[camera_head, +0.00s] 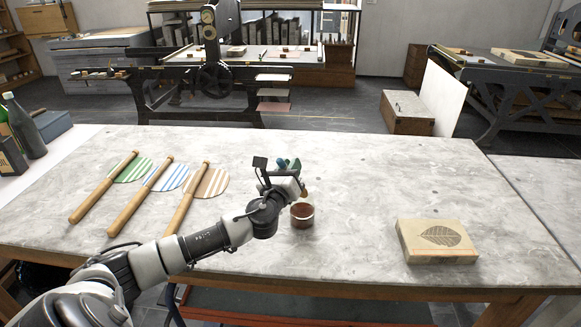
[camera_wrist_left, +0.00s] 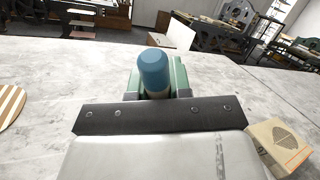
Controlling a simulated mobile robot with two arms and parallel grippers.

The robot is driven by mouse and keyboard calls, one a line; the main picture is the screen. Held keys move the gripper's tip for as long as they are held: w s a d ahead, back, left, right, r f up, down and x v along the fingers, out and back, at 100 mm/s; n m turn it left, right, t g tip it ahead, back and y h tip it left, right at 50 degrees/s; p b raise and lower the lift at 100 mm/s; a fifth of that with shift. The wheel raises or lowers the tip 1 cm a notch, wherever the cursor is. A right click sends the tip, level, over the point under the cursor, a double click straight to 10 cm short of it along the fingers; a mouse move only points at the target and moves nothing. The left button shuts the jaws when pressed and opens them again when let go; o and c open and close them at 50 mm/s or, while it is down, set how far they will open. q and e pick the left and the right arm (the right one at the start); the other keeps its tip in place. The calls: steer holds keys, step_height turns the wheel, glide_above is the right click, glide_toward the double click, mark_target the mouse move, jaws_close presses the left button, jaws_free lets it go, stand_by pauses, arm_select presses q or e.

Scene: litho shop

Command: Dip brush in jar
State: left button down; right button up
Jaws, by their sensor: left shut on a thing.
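A small glass jar (camera_head: 302,216) with dark red-brown contents stands on the grey stone table, right beside my left gripper in the head view. My left gripper (camera_head: 292,178) is above the table, just behind and left of the jar's top in the picture. It is shut on the brush, whose rounded blue handle end (camera_wrist_left: 153,72) sticks up between the green finger pads in the wrist view. A small brown bit shows below the gripper, near the jar; I cannot tell whether the bristles touch the jar. The jar is hidden in the wrist view. My right gripper is not in view.
Three striped round paddles with wooden handles (camera_head: 143,207) lie at the left. A block with a leaf picture (camera_head: 436,241) lies at the right and also shows in the wrist view (camera_wrist_left: 281,143). Bottles (camera_head: 26,126) stand far left. The table's back middle is clear.

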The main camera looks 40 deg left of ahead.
arm_select(q)
steer(key=shift+f+b, duration=2.15)
steer(key=shift+f, duration=0.75)
steer(key=shift+r, duration=0.1)
step_height(320, 180, up, 2)
steer(key=p, duration=0.2)
steer(key=shift+r+p, duration=0.25)
steer(key=shift+p, duration=0.05)
step_height(320, 180, up, 6)
steer(key=p, duration=0.6)
steer(key=shift+r, duration=0.15)
